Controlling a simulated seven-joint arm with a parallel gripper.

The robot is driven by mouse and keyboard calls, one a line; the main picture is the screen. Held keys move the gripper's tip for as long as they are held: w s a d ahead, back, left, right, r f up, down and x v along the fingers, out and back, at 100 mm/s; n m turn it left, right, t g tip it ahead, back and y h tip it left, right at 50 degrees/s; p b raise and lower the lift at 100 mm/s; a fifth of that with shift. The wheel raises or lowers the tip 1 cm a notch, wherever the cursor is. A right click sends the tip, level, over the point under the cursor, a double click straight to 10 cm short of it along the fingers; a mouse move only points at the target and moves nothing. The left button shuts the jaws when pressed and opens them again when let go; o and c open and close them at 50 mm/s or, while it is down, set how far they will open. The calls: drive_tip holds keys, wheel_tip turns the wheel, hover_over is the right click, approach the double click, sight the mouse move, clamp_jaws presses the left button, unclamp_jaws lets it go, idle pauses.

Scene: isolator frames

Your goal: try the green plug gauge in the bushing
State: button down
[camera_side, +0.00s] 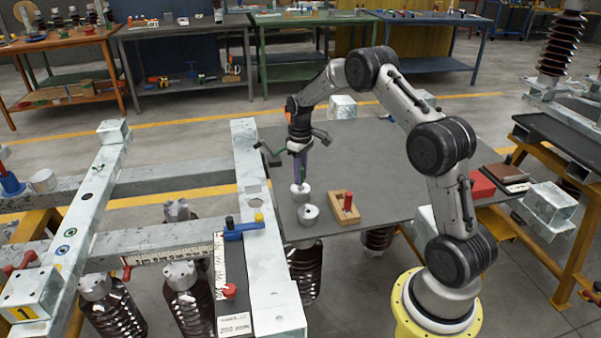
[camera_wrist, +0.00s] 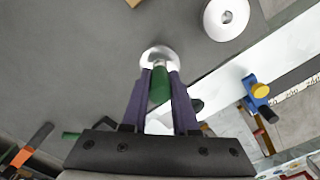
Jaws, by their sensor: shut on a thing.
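My gripper (camera_side: 300,177) points down, its purple fingers shut on the green plug gauge (camera_wrist: 160,84). In the wrist view the gripper (camera_wrist: 161,72) holds the gauge upright between its fingers. A round silver bushing (camera_wrist: 157,54) lies directly beyond the fingertips; it also shows under the gripper in the side view (camera_side: 303,198). The fingers hide the gauge's lower end, so I cannot tell whether it is inside the bore. A second silver bushing (camera_side: 308,215) with a dark central hole stands nearer the camera, apart from the gripper; the wrist view shows it too (camera_wrist: 226,18).
A wooden holder (camera_side: 335,214) with a red plug gauge (camera_side: 347,201) stands right of the bushings on the grey table (camera_side: 375,150). A pale steel beam (camera_side: 262,240) with a blue clamp (camera_side: 243,231) runs along the table's left edge. The table behind the holder is largely clear.

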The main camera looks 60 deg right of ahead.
drive_tip(key=shift+f, duration=0.35)
drive_tip(key=shift+r, duration=0.15)
idle(1.1)
drive_tip(key=shift+r, duration=3.6)
